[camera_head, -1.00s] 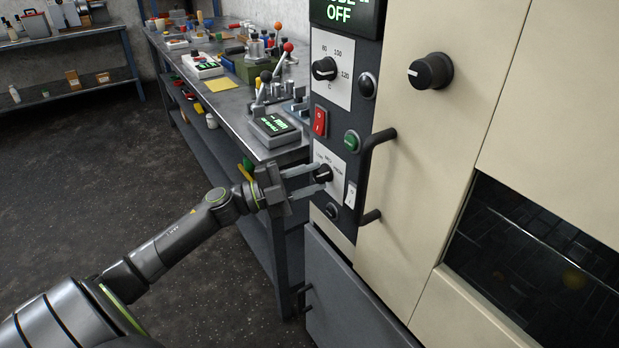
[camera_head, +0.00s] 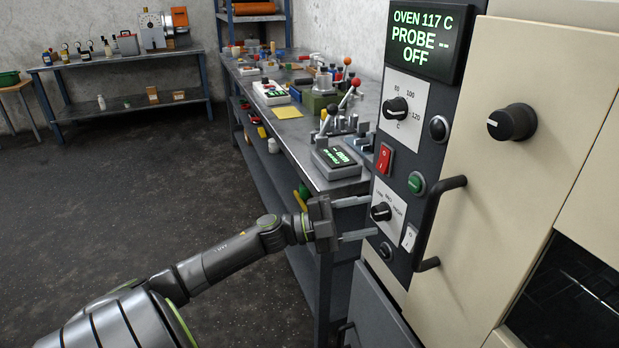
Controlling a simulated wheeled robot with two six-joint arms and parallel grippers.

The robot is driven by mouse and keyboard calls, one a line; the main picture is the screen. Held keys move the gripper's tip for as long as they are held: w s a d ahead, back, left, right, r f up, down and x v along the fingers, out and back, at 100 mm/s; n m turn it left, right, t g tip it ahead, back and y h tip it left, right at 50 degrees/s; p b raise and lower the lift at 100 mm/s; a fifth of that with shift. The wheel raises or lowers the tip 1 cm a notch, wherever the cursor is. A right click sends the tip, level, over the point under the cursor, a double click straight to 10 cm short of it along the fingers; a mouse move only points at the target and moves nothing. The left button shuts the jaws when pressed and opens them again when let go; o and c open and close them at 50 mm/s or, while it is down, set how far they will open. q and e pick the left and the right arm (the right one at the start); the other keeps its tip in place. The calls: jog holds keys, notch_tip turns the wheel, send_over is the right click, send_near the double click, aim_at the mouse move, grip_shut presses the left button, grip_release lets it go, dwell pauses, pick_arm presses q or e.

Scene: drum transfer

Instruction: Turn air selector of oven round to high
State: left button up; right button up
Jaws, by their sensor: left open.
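The oven's control panel (camera_head: 415,160) stands right of centre. The air selector is the lower black knob (camera_head: 381,211) on a white plate with three labels, which seem to read low, med and high. Its pale pointer mark is small, and I cannot tell exactly which label it faces. My left gripper (camera_head: 372,217) is open, its two fingers pointing right at the knob, one above and one below it. The fingertips are at or just short of the knob, and I see no clear grip on it. My right gripper is not in view.
The oven display (camera_head: 424,39) reads OVEN 117 C, PROBE --, OFF. A temperature knob (camera_head: 396,108), red switch (camera_head: 384,158), green button (camera_head: 416,183) and white switch (camera_head: 408,237) surround the selector. A door handle (camera_head: 432,222) sticks out at right. A cluttered workbench (camera_head: 335,184) stands behind the gripper.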

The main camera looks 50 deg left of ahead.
pick_arm(q)
jog(key=p+v, duration=0.1)
jog(key=v, duration=1.5)
jog(key=shift+p, duration=0.35)
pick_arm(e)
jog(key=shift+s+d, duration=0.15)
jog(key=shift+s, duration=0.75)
